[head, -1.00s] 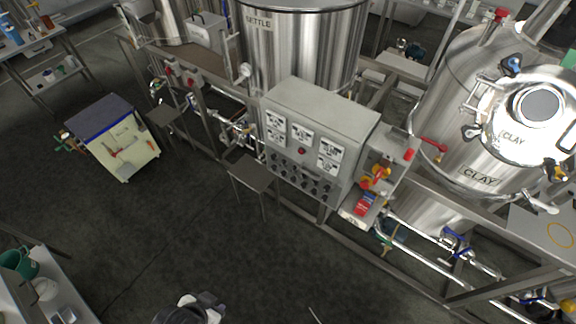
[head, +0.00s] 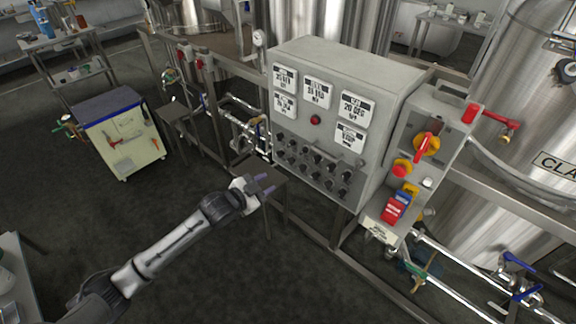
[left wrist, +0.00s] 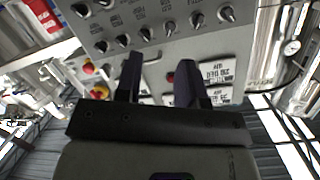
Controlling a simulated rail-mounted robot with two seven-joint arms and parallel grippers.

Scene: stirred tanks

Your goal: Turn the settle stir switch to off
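The grey control panel (head: 344,60) stands in the middle of the head view, with rows of black rotary switches (head: 317,158) on the lower part of its front. Their labels are too small to read, so I cannot tell which one is the settle stir switch. In the left wrist view the switches (left wrist: 145,34) show upside down beyond the fingers. My left gripper (head: 267,184) is in front of and left of the panel, apart from it. Its two fingers (left wrist: 158,75) are spread and nothing is between them. My right gripper is not in view.
White displays (head: 318,92) and a red button (head: 315,120) sit above the switches. A side box with a red-and-yellow rotary handle (head: 425,146) stands right of the panel.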

